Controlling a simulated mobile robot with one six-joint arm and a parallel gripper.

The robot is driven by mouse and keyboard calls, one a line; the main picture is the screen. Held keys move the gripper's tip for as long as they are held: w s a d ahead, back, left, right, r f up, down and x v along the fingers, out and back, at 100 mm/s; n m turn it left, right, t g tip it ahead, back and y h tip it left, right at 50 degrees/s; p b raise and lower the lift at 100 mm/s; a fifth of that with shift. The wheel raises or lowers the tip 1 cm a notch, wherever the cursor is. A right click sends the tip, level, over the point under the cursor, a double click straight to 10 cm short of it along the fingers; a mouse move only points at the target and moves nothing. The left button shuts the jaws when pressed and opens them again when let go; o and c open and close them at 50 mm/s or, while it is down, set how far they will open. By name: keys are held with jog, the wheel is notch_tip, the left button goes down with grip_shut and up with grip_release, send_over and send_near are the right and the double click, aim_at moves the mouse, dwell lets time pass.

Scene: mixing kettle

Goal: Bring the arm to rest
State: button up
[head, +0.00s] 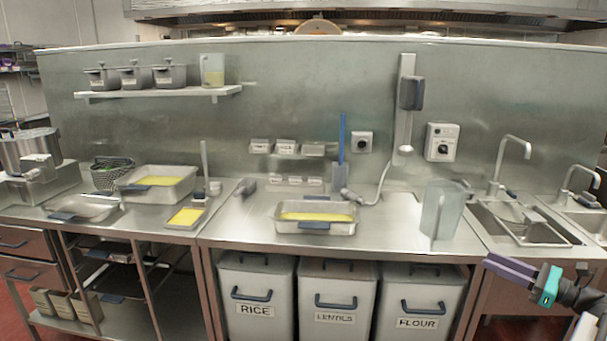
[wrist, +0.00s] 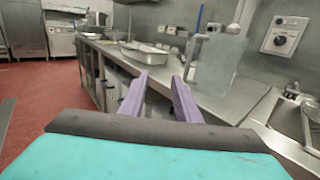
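My gripper (head: 510,267) is at the lower right in the head view, in front of the counter near the sink, with its purple fingers pointing left. In the wrist view its two purple fingers (wrist: 160,95) stand apart with nothing between them. The gripper is open and empty. It touches nothing that I can see.
A clear jug (head: 441,210) stands on the counter (head: 390,235) left of the sink (head: 520,222); the jug also shows close behind the right finger in the wrist view (wrist: 219,65). A tray with yellow contents (head: 315,226) sits mid-counter. Bins labelled rice, lentils and flour (head: 416,300) stand below.

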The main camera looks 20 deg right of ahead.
jog(key=w+a+f+n+g+y, duration=0.1)
jog(key=w+a+f+g+y, duration=0.1)
jog(key=w+a+f, duration=0.45)
jog(key=w+a+f+g+y, duration=0.1)
jog(key=w+a+f, duration=0.2)
jog(key=a, duration=0.6)
jog(key=w+a+f+n+g+y, duration=0.15)
jog(key=w+a+f, duration=0.25)
jog(key=a, duration=0.4)
jog(key=s+a+f+n+g, duration=0.1)
jog(key=a+f+g, duration=0.3)
jog(key=a+f, duration=0.65)
jog(key=s+a+f+n+g, duration=0.15)
jog(key=a+f+g, duration=0.25)
jog(key=a+f, duration=0.7)
jog(key=s+a+f+n+g+h+p, duration=0.15)
jog(key=s+a+f+n+g, duration=0.3)
jog(key=s+a+f, duration=0.55)
jog(key=s+a+f+n+g+h, duration=0.35)
jog(key=s+a+f+n, duration=0.35)
jog(key=s, duration=0.5)
jog(key=s+d+f+n+g+h, duration=0.25)
jog(key=s+f+n+h, duration=0.25)
jog(key=s, duration=0.5)
jog(key=d+f+n+t+h, duration=0.1)
jog(key=d+n+h, duration=0.2)
jog(key=d+n, duration=0.4)
jog(key=shift+w+d+f+n, duration=0.2)
jog(key=shift+d+f+n, duration=0.15)
jog(key=shift+n, duration=0.7)
